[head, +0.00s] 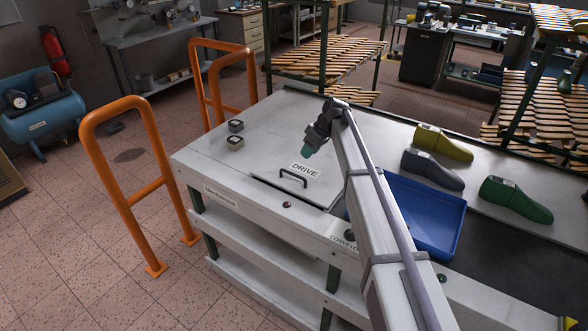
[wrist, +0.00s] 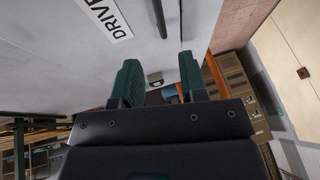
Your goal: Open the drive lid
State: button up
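The drive lid (head: 322,190) is a flat pale panel set in the white bench top, and it looks closed. It carries a "DRIVE" label (head: 305,170), which also shows in the wrist view (wrist: 108,16). A dark bar handle (head: 293,178) stands up near its front edge. A dark bar in the wrist view (wrist: 159,18) looks like this handle, beyond the fingers. My gripper (head: 312,150) hangs above the back of the lid, apart from the handle. In the wrist view its two green fingers (wrist: 160,82) are spread with nothing between them.
A blue tray (head: 425,212) lies right of the lid, partly behind my arm. Yellow (head: 443,143), dark grey (head: 432,169) and green (head: 515,199) shoe lasts lie farther right. Two small grey blocks (head: 235,143) sit at the left. Orange rails (head: 130,190) stand beyond the bench's left end.

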jog(key=b+x, duration=0.9)
jog(key=x, duration=0.2)
jog(key=shift+w+a+f+b, duration=0.1)
jog(key=shift+a+f+b, duration=0.1)
jog(key=shift+b, duration=0.1)
jog(key=shift+r, duration=0.2)
grip_shut()
